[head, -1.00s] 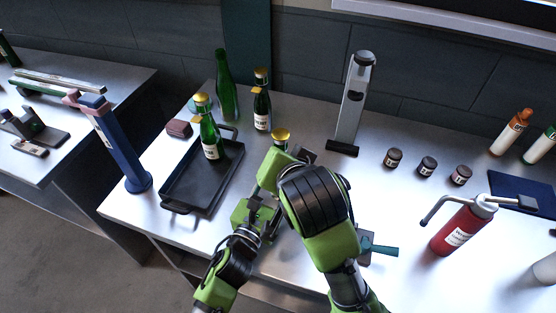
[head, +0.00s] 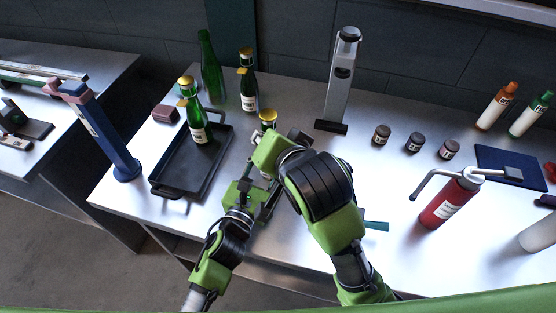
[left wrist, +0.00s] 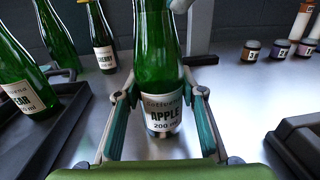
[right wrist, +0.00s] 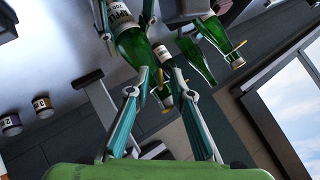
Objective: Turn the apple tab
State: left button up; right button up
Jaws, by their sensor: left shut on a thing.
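The apple bottle (left wrist: 160,80) is green with a white APPLE label and stands upright between the fingers of my left gripper (left wrist: 160,120), which is shut on its lower part. In the head view its gold top (head: 268,116) shows, while my arms hide most of its body. My right gripper (right wrist: 160,76) is beside the bottle's upper end. In the right wrist view its fingers are spread, with the apple bottle's neck (right wrist: 146,72) and gold top close to the fingertips. I cannot tell whether either finger touches the tab.
The pear bottle (head: 197,128) stands in a black tray (head: 170,190) at left. The cherry bottle (head: 248,88) and a plain green bottle (head: 210,75) stand behind. A grey stand (head: 338,85), small jars (head: 415,142) and a red bottle (head: 447,203) are to the right.

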jog(key=s+d+m+t+y, duration=0.5)
jog(key=s+d+m+y, duration=0.15)
jog(key=s, duration=0.45)
jog(key=a+r+m+t, duration=0.2)
jog(key=a+r+t, duration=0.2)
jog(key=r, duration=0.2)
jog(key=shift+s+r, duration=0.15)
jog(key=shift+s, duration=0.25)
dwell(0.8)
jog(key=shift+o, duration=0.3)
jog(key=shift+y, duration=0.25)
